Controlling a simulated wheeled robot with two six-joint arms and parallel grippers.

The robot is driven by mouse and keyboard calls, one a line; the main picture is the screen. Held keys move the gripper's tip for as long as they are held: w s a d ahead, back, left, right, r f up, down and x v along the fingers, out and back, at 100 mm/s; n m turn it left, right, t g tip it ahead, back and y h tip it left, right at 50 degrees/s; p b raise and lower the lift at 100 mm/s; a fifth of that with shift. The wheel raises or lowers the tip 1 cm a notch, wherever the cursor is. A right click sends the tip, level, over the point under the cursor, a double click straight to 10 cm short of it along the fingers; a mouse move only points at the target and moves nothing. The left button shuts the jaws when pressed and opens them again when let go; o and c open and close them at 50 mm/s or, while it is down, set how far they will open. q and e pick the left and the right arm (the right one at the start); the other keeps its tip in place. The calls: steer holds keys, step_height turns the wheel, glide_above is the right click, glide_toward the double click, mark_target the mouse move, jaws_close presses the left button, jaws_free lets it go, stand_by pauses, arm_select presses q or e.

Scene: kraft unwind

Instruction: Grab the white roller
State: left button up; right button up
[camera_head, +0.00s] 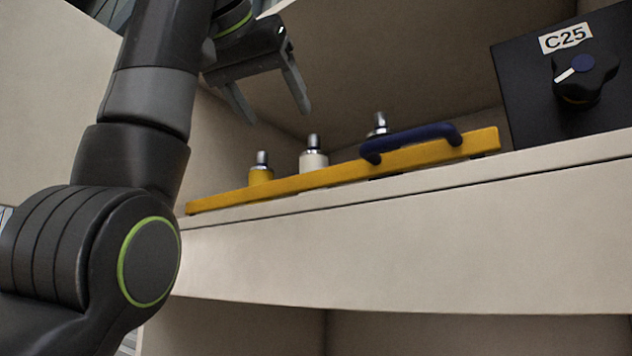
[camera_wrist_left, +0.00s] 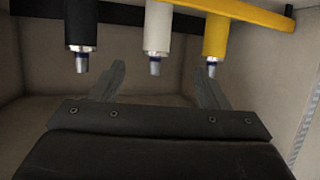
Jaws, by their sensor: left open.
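The white roller (camera_head: 313,160) stands upright with a metal tip, between a yellow roller (camera_head: 260,174) on its left and a third roller (camera_head: 378,125) on its right, mostly hidden by a yellow bar. My left gripper (camera_head: 277,114) is open and empty, above the rollers and apart from them. In the left wrist view the white roller (camera_wrist_left: 157,28) hangs inverted, its tip lying between the lines of my two fingers (camera_wrist_left: 158,86). The black roller (camera_wrist_left: 82,24) and the yellow roller (camera_wrist_left: 216,36) flank it. My right gripper is not in view.
The yellow bar (camera_head: 330,176) with a dark blue handle (camera_head: 410,138) runs in front of the rollers along a pale ledge (camera_head: 430,240). A black panel (camera_head: 530,105) with a knob and a C25 label stands at the right. Walls enclose the recess.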

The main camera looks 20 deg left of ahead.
mark_target(308, 160)
arm_select(q)
steer(key=p+x, duration=0.1)
steer(key=x, duration=0.5)
steer(key=shift+w+d, duration=0.2)
steer(key=x, duration=0.3)
steer(key=shift+w+f+p, duration=0.15)
steer(key=shift+w+p, duration=0.25)
steer(key=p+x, duration=0.2)
steer(key=x, duration=0.3)
steer(key=shift+w+d, duration=0.15)
steer(key=shift+w, duration=0.2)
steer(key=shift+s, duration=0.2)
steer(key=shift+c, duration=0.7)
steer(key=c, duration=0.9)
steer(key=shift+c, duration=1.3)
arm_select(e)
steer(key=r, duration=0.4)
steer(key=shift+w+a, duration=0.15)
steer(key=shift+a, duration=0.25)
arm_select(q)
steer(key=shift+w, duration=0.1)
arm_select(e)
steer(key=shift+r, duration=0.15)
